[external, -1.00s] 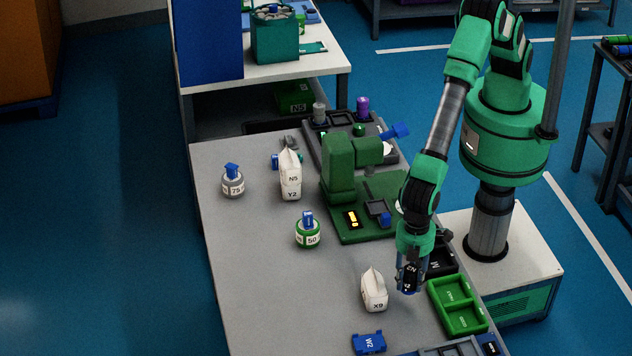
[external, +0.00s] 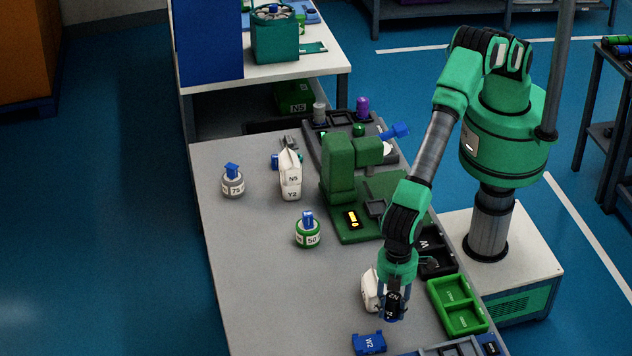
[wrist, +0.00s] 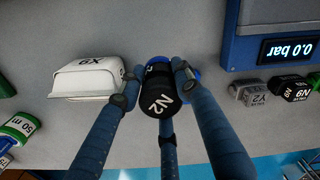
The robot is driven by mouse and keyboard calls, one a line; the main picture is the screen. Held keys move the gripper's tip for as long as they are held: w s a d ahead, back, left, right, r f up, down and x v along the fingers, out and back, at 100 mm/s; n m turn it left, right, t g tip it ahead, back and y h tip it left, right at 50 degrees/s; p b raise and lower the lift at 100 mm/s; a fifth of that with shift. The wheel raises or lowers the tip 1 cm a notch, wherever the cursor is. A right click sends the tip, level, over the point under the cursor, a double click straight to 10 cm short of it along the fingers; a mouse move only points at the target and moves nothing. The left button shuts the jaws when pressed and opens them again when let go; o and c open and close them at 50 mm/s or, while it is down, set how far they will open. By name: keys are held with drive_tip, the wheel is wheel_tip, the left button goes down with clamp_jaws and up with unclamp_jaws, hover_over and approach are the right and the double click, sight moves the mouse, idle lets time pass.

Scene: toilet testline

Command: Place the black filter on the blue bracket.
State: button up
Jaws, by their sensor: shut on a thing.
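My gripper (external: 393,300) is shut on the black filter (external: 393,303), a short dark cylinder with white markings. In the wrist view the filter (wrist: 158,97) shows the label N2 between the blue-grey fingers (wrist: 158,80). The blue bracket (external: 369,343), marked W2, lies on the grey table at the front, apart from the filter and below and left of it in the external view. In the wrist view, blue patches show behind the filter and fingers; I cannot tell whether they are the bracket.
A white pouch X9 (external: 370,290) stands just beside my gripper, partly hidden by it. A green two-compartment tray (external: 458,307) lies to the right. A green-banded bottle (external: 308,231) stands farther back. The table left of the pouch is clear.

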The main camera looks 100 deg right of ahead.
drive_tip(key=shift+w+a+f, duration=0.2)
drive_tip(key=shift+w+a, duration=1.8)
drive_tip(key=shift+f, duration=0.15)
drive_tip(key=shift+f+b, duration=0.35)
drive_tip(key=shift+f, duration=1.3)
drive_tip(key=shift+s+f, duration=0.1)
drive_tip(key=shift+f, duration=0.15)
drive_tip(key=o, duration=1.2)
wheel_tip(320, 180, up, 12)
drive_tip(key=shift+r+p, duration=0.25)
drive_tip(key=shift+p, duration=0.3)
